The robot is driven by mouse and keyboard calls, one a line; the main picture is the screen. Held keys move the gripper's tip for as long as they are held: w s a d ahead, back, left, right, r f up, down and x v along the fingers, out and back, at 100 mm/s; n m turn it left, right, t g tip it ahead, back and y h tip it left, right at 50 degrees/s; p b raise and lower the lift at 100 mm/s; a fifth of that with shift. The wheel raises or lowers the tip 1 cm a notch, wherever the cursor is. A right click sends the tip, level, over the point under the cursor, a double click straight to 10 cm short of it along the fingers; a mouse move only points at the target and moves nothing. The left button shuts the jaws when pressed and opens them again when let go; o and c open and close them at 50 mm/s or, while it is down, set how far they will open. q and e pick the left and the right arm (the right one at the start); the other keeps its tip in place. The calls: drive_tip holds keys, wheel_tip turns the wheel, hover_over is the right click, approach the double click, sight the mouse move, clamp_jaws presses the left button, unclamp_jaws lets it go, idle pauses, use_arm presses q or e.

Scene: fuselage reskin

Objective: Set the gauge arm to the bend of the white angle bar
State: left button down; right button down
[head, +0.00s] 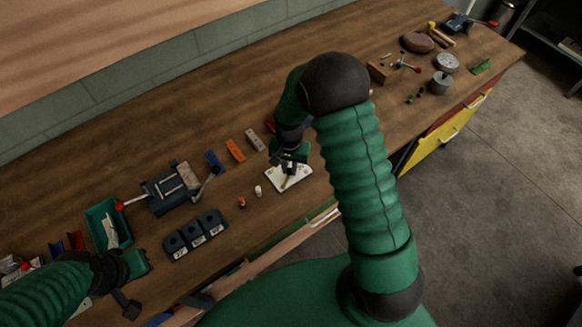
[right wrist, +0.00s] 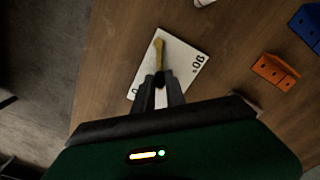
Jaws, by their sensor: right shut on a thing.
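The gauge is a white plate (head: 300,180) flat on the bench. A brass gauge arm (right wrist: 159,50) lies across it, and the right wrist view shows a 90 mark and part of a 0. My right gripper (right wrist: 160,80) is over the plate, shut on the dark end of the gauge arm; it also shows in the head view (head: 285,166). A pale angle bar (head: 254,140), likely the white one, lies behind the gauge beside an orange bar (head: 235,150). My left gripper (head: 130,292) is at the lower left, its jaw opening unclear.
A blue bar (head: 214,162) lies left of the orange one. A vise-like device (head: 170,190), a green tray (head: 106,226) and dark blocks (head: 195,234) stand to the left. Two small pegs lie by the gauge. The bench's front edge is close to it.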

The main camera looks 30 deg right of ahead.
sight(290, 169)
drive_tip(key=shift+w, duration=0.1)
idle(0.3)
drive_tip(key=c, duration=1.4)
unclamp_jaws()
drive_tip(key=shift+o, duration=0.2)
wheel_tip(290, 169, up, 17)
drive_tip(key=shift+b, duration=0.45)
drive_tip(key=shift+f, duration=0.1)
